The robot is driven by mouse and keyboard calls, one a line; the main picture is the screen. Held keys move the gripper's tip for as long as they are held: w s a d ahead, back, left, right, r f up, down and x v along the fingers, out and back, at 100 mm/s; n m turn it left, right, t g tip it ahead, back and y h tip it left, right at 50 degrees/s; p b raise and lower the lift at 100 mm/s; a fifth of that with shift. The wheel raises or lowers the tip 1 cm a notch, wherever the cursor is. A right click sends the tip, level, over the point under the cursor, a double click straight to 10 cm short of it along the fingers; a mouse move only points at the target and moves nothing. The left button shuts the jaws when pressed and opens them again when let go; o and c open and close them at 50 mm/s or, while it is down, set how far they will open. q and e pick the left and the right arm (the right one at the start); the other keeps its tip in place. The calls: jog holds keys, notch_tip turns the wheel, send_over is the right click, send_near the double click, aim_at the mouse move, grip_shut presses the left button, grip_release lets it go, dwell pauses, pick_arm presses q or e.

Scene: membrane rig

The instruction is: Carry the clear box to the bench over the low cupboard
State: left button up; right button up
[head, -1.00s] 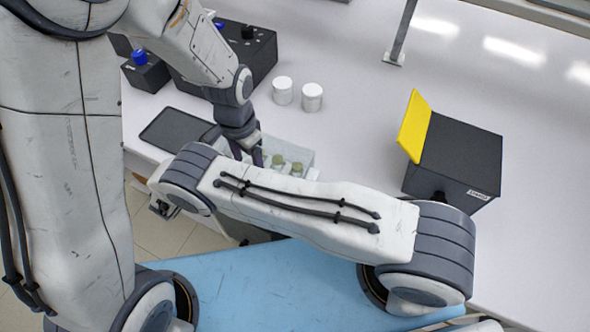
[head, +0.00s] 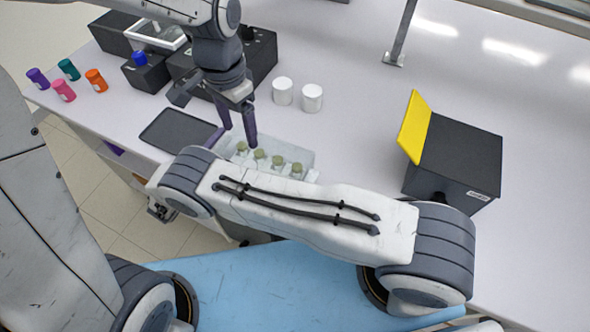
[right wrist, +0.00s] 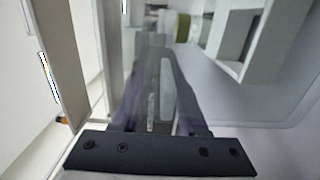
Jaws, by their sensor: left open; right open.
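The clear box (head: 301,148) stands on the white bench behind my right forearm and holds several vials with green caps (head: 259,154). Its near side is partly hidden by that forearm. My left gripper (head: 239,140) is open and empty, its purple fingers pointing down at the box's left end. I cannot tell whether they touch it. My right gripper is mostly hidden in the head view. In the right wrist view its purple fingers (right wrist: 152,85) are open, with a blurred green-and-white vial (right wrist: 182,27) beyond them.
Two white jars (head: 297,95) stand behind the box, and a dark flat pad (head: 178,131) lies to its left. A black box with a yellow flap (head: 450,160) stands at right. Several coloured bottles (head: 96,80) stand at the far left. Open bench lies between jars and black box.

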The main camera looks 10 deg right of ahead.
jog(key=v, duration=1.1)
jog(key=shift+a, duration=0.2)
jog(key=shift+s, duration=0.1)
